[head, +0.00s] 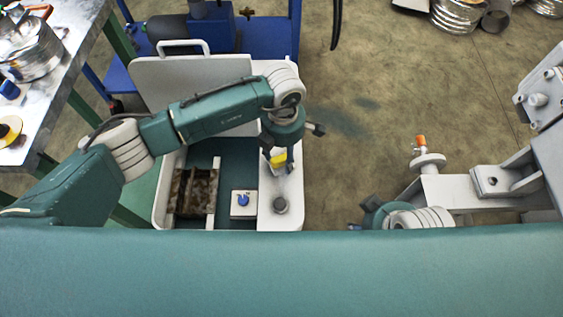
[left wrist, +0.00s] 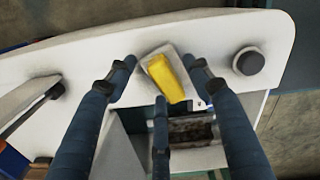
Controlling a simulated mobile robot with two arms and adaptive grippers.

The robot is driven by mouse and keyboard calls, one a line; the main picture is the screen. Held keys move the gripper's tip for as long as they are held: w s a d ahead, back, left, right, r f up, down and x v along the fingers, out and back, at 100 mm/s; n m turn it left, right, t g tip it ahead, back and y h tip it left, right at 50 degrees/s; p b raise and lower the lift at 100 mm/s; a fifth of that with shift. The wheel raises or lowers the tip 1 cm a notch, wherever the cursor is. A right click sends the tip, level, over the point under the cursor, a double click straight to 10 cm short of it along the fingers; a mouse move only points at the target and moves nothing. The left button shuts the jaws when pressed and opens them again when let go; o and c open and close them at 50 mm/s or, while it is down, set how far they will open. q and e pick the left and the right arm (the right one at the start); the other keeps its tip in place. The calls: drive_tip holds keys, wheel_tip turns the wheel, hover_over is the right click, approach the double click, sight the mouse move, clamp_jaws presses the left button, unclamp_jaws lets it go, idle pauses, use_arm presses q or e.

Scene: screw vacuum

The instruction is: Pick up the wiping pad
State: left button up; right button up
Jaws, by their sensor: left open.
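The likely wiping pad, a yellow block (left wrist: 166,78) on a pale grey base, lies on the white rim of the machine in the left wrist view. In the head view its yellow part (head: 278,160) shows below my left gripper (head: 282,150). The left gripper is open, with dark blue fingers spread around the pad in the left wrist view. Whether any finger touches it I cannot tell. A small part of my right arm (head: 400,216) shows at the lower right of the head view; its fingers cannot be made out clearly.
The white machine casing (head: 205,85) has a dark knob (head: 280,205), a small box with a blue button (head: 243,203) and a brown rusty block (head: 193,190) in its recess. A metal table (head: 50,85) stands at left. A grey fixture (head: 470,192) stands at right.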

use_arm(q)
clamp_jaws()
idle(0.3)
wheel_tip(320, 180, up, 12)
drive_tip(key=p, duration=0.3)
wheel_tip(320, 180, up, 8)
hover_over(282, 155)
use_arm(e)
drive_tip(key=shift+x, duration=1.6)
drive_tip(key=shift+w+a, duration=0.1)
